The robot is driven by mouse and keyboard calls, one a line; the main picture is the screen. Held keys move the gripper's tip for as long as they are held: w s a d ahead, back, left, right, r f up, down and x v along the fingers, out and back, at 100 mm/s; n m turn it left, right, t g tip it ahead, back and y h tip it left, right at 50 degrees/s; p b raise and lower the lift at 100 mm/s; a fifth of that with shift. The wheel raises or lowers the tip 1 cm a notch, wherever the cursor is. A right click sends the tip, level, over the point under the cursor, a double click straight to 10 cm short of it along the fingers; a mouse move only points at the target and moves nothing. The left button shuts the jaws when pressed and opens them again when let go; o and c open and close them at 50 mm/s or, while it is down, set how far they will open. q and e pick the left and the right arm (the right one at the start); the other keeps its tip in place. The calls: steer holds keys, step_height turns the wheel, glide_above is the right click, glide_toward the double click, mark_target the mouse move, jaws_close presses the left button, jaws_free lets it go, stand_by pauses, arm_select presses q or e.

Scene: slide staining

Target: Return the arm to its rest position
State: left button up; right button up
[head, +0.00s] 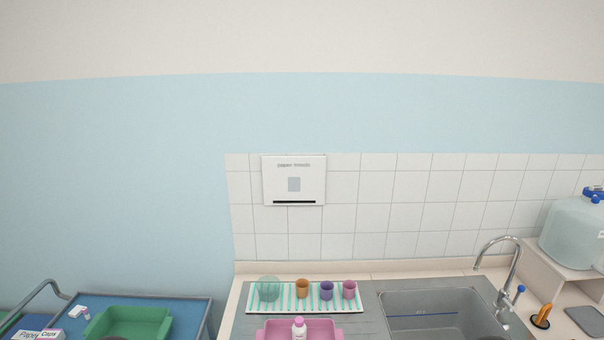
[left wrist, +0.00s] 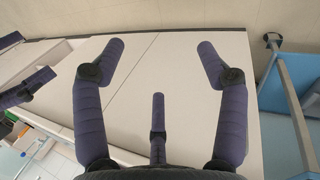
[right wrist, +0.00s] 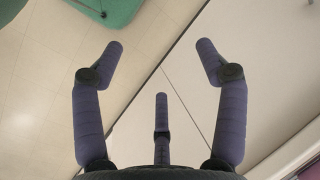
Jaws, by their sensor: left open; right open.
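My left gripper (left wrist: 155,65) is open and empty in the left wrist view, its fingers spread in front of white cabinet fronts (left wrist: 180,75). Part of another dark purple finger shows at the left edge of that view. My right gripper (right wrist: 160,65) is open and empty in the right wrist view, above the tiled floor (right wrist: 60,100) and a pale cabinet front (right wrist: 275,75). Neither gripper's fingers show clearly in the head view. Both grippers touch nothing that I can see.
A counter holds a striped mat (head: 256,309) with several cups, a pink tray (head: 330,328) with a white bottle (head: 299,328), and a sink (head: 437,317) with a tap (head: 513,262). A blue cart (head: 193,309) with a green tray (head: 128,321) stands left. A water container (head: 573,232) stands right.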

arm_select(q)
step_height(320, 180, down, 13)
steer(key=w+d+m+b, duration=0.1)
steer(key=w+b, duration=0.1)
steer(key=b, duration=1.1)
steer(key=shift+w+d+b, duration=0.15)
steer(key=shift+d+b, duration=0.1)
steer(key=shift+b, duration=0.05)
arm_select(e)
step_height(320, 180, down, 13)
steer(key=w+a+n, duration=0.1)
steer(key=w, duration=0.1)
steer(key=shift+w+a, duration=0.15)
steer(key=shift+a, duration=0.15)
